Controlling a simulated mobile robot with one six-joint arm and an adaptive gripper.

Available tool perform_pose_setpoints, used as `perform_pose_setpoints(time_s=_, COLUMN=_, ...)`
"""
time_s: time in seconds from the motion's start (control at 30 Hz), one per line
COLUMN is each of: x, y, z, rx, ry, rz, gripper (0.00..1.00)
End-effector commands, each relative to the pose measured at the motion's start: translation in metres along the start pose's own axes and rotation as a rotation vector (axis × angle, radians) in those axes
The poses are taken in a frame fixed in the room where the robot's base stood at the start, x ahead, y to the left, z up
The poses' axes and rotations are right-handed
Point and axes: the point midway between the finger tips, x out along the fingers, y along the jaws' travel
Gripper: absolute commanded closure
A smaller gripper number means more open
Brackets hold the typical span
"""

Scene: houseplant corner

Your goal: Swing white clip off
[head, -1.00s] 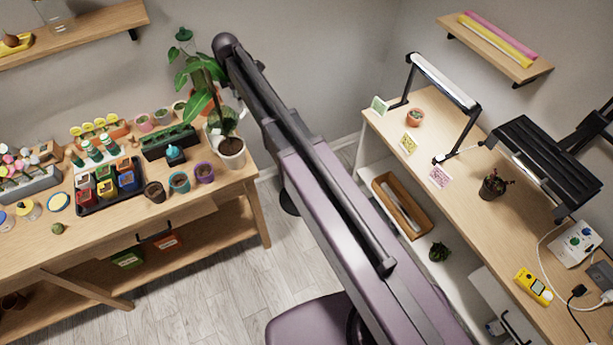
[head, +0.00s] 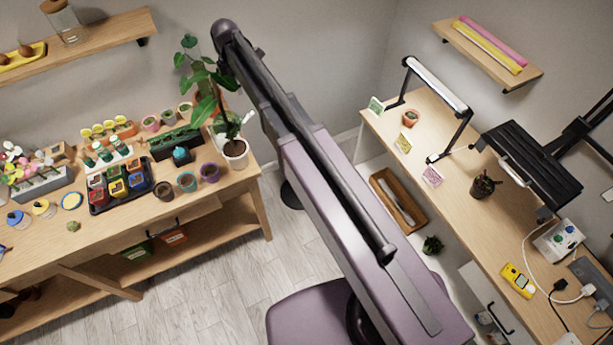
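I cannot make out the white clip for certain. A small pale piece (head: 248,116) shows beside the stem of the tall potted plant (head: 236,150) at the right end of the left bench; its shape is too small to tell. A white bar (head: 515,172) also shows along the near side of the black slatted panel (head: 535,155) above the right desk. My mauve column fills the middle of the view and hides part of the floor and wall.
The left bench (head: 115,225) holds several small pots and a black tray of coloured pots. The right desk (head: 455,190) holds a lamp (head: 438,85), small pots, a yellow meter (head: 517,281) and a white control box (head: 559,239) with cables. Open floor (head: 225,290) lies between them.

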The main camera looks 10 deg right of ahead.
Motion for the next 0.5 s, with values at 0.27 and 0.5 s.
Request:
perform_pose_setpoints(time_s=0.27, x=-0.02, y=0.0, z=0.0, rx=0.0, ry=0.0, rz=0.0, gripper=0.43)
perform_pose_setpoints(time_s=0.5, x=-0.017, y=-0.003, z=0.002, rx=0.016, ry=0.0, rz=0.0, gripper=0.43)
